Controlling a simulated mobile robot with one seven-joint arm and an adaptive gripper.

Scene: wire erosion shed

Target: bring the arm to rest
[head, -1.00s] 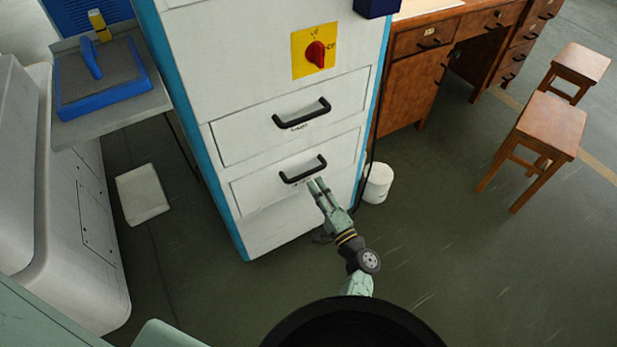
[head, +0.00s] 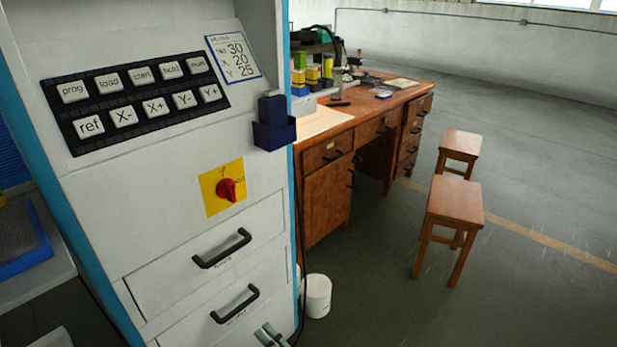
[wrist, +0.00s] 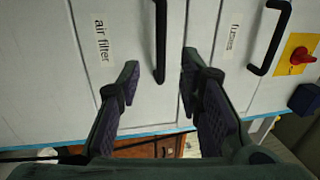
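My gripper (wrist: 160,65) is open and empty in the wrist view, its two dark fingers spread apart. Its fingertips (head: 270,332) show at the bottom edge of the head view, in front of the white cabinet's lower drawer. The rest of my arm is out of the head view. The black handle of the "air filter" drawer (wrist: 160,35) appears between and beyond the fingers, with no contact visible. That lower handle (head: 236,303) also shows in the head view. The upper "fuses" drawer has a like handle (head: 222,249). Both drawers look closed.
The white cabinet (head: 150,235) carries a key panel (head: 135,105), a red switch (head: 227,189) and a dark blue holder (head: 273,130). A white bin (head: 317,296) stands beside it. A wooden desk (head: 328,200) and two stools (head: 455,200) stand right; open floor lies beyond.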

